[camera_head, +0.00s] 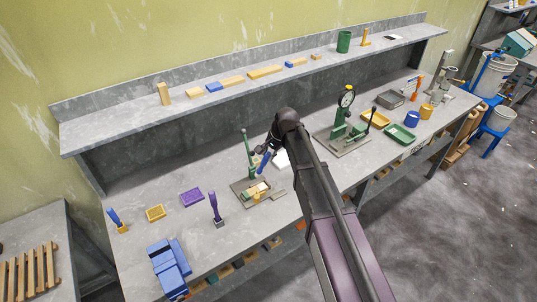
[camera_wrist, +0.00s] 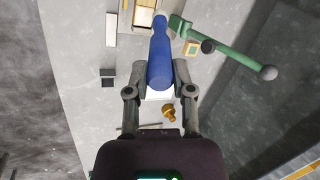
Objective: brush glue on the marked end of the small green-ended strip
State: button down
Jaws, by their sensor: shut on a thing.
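My gripper (camera_wrist: 158,92) is shut on a brush with a blue handle (camera_wrist: 160,60). In the head view the blue handle (camera_head: 264,160) shows beside a green press (camera_head: 249,155). Wooden pieces (camera_head: 259,190) lie on the press's grey base.
A green lever with a dark knob (camera_wrist: 208,46) stands close right of the brush. A brass knob (camera_wrist: 168,112) lies near the gripper. A purple-handled brush (camera_head: 214,206), another blue-handled brush (camera_head: 115,218) and a blue clamp-like block (camera_head: 170,268) stand at the left. A taller green press (camera_head: 340,120) stands right.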

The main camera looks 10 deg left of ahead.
jog(key=shift+r+p, duration=0.9)
jog(key=shift+r, duration=0.3)
jog(key=shift+s+f, duration=0.1)
